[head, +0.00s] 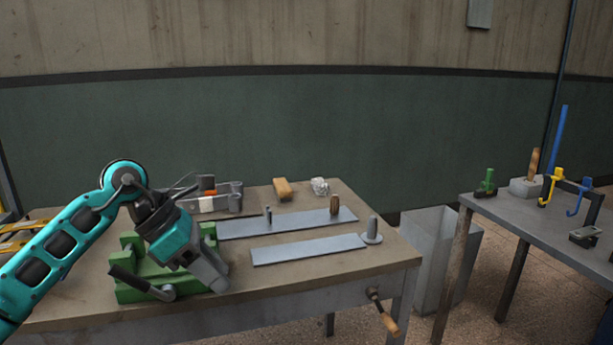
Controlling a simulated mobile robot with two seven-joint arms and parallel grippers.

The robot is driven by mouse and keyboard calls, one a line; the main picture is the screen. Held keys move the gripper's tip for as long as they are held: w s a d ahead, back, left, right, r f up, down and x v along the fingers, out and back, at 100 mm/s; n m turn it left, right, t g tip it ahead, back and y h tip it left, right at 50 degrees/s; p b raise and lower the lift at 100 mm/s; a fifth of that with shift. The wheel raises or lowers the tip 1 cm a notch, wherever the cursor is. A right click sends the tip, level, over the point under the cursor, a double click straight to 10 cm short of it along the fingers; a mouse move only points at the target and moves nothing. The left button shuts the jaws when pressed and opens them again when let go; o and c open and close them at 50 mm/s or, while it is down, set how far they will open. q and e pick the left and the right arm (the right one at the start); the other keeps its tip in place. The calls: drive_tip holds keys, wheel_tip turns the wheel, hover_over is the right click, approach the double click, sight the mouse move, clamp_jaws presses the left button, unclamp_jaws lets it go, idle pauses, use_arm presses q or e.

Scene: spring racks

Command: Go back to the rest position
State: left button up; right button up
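My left gripper (213,272) is at the end of my teal arm, which comes in from the left. It points down to the right, in front of a green vise (130,268) on the wooden workbench (225,303). Part of the vise is hidden behind it. Whether the gripper touches the vise, and whether its fingers are open or shut, I cannot tell. I see nothing clearly held. My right gripper is not in view.
Two flat metal strips (308,249) lie on the workbench, with small upright pieces near them. A tan block (283,189) and a crumpled silvery lump (320,186) lie behind. A grey bin (427,245) stands between the workbench and a second table (510,213) with tools.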

use_arm(q)
drive_tip(key=s+d+n+t+h+p, duration=0.1)
drive_tip(key=s+d+n+h, duration=0.4)
drive_tip(key=d+n+h, duration=0.5)
drive_tip(key=s+a+f+n+t+y+p, duration=0.1)
drive_tip(key=a+f+n+t+y, duration=0.55)
drive_tip(key=n, duration=0.75)
drive_tip(key=s+a+f+n+t+y+p, duration=0.1)
drive_tip(key=s+a+f+n+t+y, duration=0.15)
drive_tip(key=f+n+t+y, duration=0.85)
drive_tip(key=s+a+f+n+g+h, duration=0.2)
drive_tip(key=s+a+f+n+g, duration=0.2)
drive_tip(key=s+f+n+g, duration=0.4)
drive_tip(key=s+f+n, duration=0.1)
drive_tip(key=s+n, duration=0.3)
drive_tip(key=shift+p, duration=0.35)
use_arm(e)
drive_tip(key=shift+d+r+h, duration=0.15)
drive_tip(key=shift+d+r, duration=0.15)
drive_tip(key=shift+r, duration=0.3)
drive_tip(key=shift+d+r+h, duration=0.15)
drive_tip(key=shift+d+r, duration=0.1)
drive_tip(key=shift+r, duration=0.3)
use_arm(q)
drive_tip(key=shift+w+g, duration=0.1)
drive_tip(key=shift+g, duration=0.15)
